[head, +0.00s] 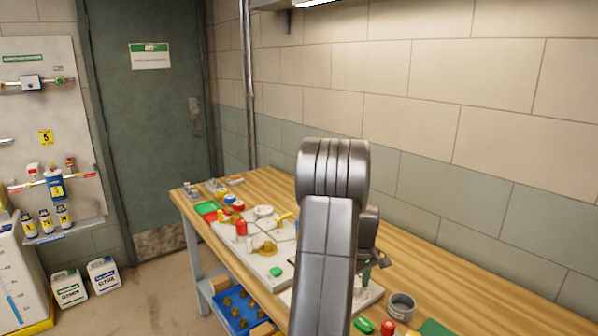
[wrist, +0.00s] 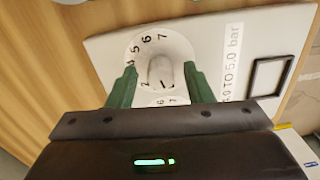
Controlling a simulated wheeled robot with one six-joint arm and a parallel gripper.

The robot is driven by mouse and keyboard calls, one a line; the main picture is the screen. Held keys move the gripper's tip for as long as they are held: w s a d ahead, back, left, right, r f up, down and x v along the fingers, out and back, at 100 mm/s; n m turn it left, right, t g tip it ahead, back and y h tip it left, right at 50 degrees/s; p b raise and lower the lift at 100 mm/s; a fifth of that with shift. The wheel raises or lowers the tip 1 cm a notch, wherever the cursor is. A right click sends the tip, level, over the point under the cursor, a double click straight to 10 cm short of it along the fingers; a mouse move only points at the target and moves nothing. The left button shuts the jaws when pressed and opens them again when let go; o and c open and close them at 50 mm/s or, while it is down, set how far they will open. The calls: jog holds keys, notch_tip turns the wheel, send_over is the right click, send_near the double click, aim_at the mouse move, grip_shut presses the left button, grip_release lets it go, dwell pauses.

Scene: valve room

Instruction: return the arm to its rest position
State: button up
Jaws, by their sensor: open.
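My arm (head: 330,230) rises in the middle of the head view and bends over the workbench. My gripper (wrist: 160,86) is open in the wrist view, with one green finger on each side of a white numbered dial (wrist: 146,44). A pale raised knob (wrist: 162,72) sits at the dial's centre, between the fingers, and nothing looks clamped. I cannot tell how high the fingertips are above the dial. In the head view the gripper is mostly hidden behind my arm.
The wooden workbench (head: 455,285) carries a white board (head: 262,262) with valves and pipes. A block wall (head: 480,130) rises behind. A blue bin (head: 238,312) sits below.

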jog(key=m, duration=0.4)
jog(key=shift+m+p, duration=0.5)
jog(key=shift+m, duration=1.7)
jog(key=shift+s+d, duration=0.1)
